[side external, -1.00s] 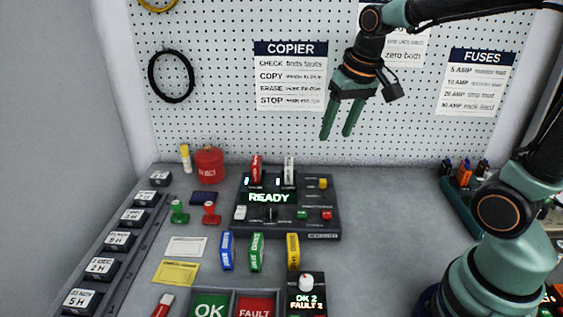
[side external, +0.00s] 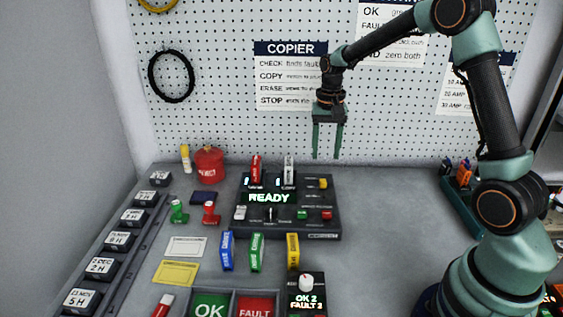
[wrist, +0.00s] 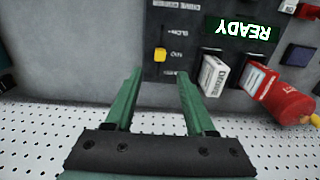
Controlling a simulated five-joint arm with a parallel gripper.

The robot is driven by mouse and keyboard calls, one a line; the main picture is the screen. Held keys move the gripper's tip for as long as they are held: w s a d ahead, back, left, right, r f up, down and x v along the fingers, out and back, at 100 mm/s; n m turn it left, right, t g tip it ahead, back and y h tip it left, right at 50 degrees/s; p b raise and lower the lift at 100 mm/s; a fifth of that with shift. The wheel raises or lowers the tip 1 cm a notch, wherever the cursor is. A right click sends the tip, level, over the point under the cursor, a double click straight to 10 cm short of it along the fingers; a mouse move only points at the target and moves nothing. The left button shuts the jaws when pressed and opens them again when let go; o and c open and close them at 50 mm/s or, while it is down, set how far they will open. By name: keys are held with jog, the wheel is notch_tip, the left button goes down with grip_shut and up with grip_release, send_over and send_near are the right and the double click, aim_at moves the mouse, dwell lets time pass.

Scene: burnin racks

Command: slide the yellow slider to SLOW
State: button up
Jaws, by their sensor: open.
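The yellow slider (side external: 323,183) is a small knob at the back right of the dark copier panel (side external: 325,216). In the wrist view the yellow slider (wrist: 160,54) lies just past the fingertips, about midway between them. Small lettering beside it shows a word like SLOW farther from the pegboard, but it is hard to read. My gripper (side external: 327,156) points down, open and empty, above the back of the panel and apart from the slider. Its two green fingers also show in the wrist view (wrist: 160,75).
A red stick (side external: 256,169) and a white stick (side external: 289,169) stand upright in the panel's back, left of the slider. The pegboard (side external: 400,140) rises close behind. Blue, green and yellow tags (side external: 293,251) lie in front. The table right of the panel is clear.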

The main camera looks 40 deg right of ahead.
aim_at(323, 180)
notch_tip(323, 180, down, 9)
jog(key=shift+r, duration=0.1)
jog(key=shift+c, duration=0.3)
grip_shut()
dwell(1.4)
